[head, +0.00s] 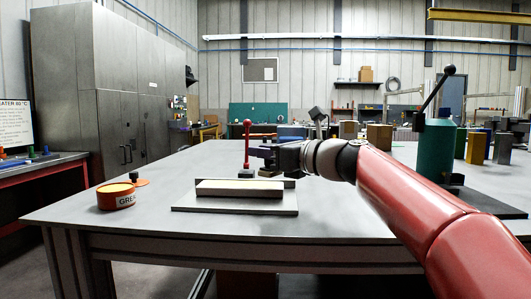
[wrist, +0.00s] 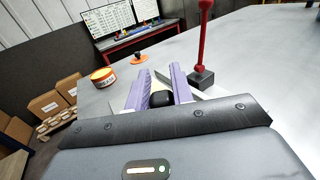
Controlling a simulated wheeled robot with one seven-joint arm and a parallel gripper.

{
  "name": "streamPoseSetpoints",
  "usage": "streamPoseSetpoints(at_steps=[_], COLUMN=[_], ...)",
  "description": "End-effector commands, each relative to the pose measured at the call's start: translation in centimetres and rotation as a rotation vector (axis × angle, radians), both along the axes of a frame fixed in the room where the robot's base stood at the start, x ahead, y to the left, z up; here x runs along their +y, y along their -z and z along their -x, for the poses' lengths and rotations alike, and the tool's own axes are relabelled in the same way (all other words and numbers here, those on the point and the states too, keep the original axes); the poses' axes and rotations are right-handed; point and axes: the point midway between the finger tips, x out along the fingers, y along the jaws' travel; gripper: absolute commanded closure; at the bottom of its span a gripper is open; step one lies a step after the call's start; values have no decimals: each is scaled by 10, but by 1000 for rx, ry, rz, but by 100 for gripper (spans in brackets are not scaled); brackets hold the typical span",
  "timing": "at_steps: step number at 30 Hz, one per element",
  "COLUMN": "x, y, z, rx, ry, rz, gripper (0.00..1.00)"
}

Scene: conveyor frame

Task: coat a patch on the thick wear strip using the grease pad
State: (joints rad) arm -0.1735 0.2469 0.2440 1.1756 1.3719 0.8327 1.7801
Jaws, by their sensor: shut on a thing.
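The thick wear strip (head: 238,190) is a long block with a pale top, on a flat grey plate (head: 235,207) on the table. My gripper (head: 268,154) is behind its right end, above the table. The gripper also shows in the wrist view (wrist: 155,92), its purple fingers shut on a black rounded knob (wrist: 161,98). I take this for the grease pad's handle; a small tan-and-dark block (head: 270,172) below the fingers in the head view may be the pad. The pad's underside is hidden. An open orange grease tin (head: 116,197) stands to the left.
A red lever (head: 247,143) stands on a dark block close left of my gripper. An orange lid with a dark knob (head: 134,179) lies behind the tin. A green cylinder with a black lever (head: 435,148) stands at right. The table's left and front are mostly clear.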

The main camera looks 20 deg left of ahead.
Motion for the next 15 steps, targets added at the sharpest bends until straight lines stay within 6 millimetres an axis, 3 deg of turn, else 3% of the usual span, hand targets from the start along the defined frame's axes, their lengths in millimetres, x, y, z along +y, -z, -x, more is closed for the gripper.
streamPoseSetpoints(at_steps=[15], x=[1], y=[-47], z=[4], rx=[-1], ry=[2], rz=[-1], gripper=[99])
